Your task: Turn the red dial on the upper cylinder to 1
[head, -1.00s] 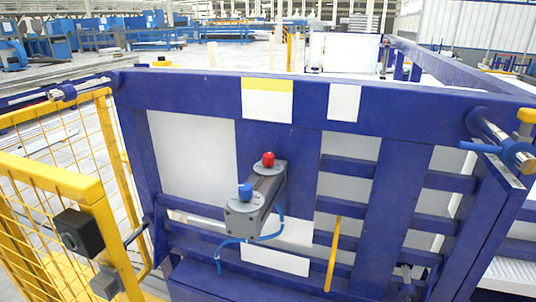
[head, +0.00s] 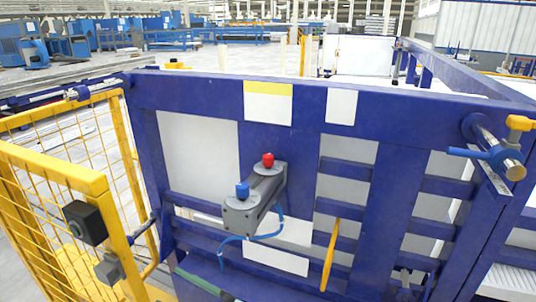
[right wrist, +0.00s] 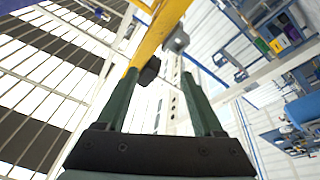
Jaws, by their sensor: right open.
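The red dial (head: 268,160) sits on the upper, farther end of a grey control box (head: 256,206) fixed to the blue frame. A blue dial (head: 242,190) sits on its lower, nearer end. The dial markings are too small to read. My right gripper (right wrist: 160,73) shows only in the right wrist view. Its two dark green fingers are apart, with nothing between them. A yellow post (right wrist: 158,32) with a black box (right wrist: 149,71) lies beyond the fingers. Neither dial can be made out in that view. My left gripper is in no view.
A blue frame (head: 386,110) with panels and crossbars spans the head view. A yellow mesh fence (head: 60,175) with a black box (head: 85,222) stands at left. A yellow bar (head: 330,255) stands right of the control box. A metal cylinder with a blue handle (head: 480,152) is at upper right.

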